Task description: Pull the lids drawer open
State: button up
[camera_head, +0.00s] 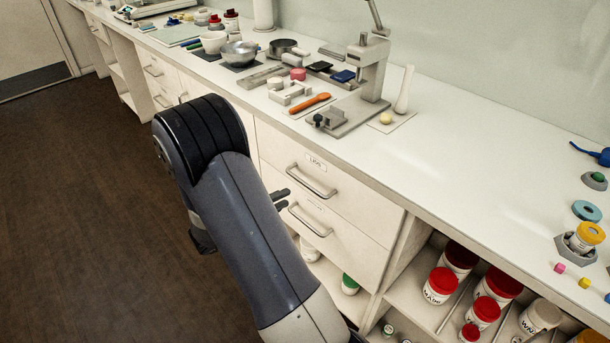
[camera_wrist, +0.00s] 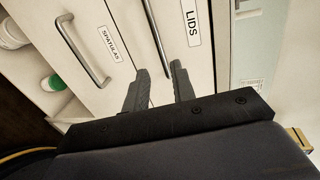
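The lids drawer (camera_head: 345,193) is the upper drawer of a white cabinet under the counter, and it is shut flush. Its label reads LIDS in the wrist view (camera_wrist: 191,22). Its grey bar handle (camera_head: 311,183) also shows in the wrist view (camera_wrist: 157,38), running down toward the gap between my fingertips. My gripper (camera_head: 281,199) is open, with its two dark fingers apart in the wrist view (camera_wrist: 160,85). It is close to the drawer front, near the left end of the handle in the head view. I cannot tell whether it touches the handle.
The shut spatulas drawer, with its own handle (camera_head: 309,220), lies directly below. An open shelf with red-lidded jars (camera_head: 440,284) is to the right. The counter above holds a press stand (camera_head: 360,85) and small items. The dark floor (camera_head: 80,200) at left is clear.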

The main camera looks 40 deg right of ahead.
aim_at(309, 185)
jog(key=x, duration=1)
jog(key=shift+d+f+b, duration=0.1)
jog(key=shift+d+b, duration=0.25)
jog(key=shift+b, duration=0.05)
grip_shut()
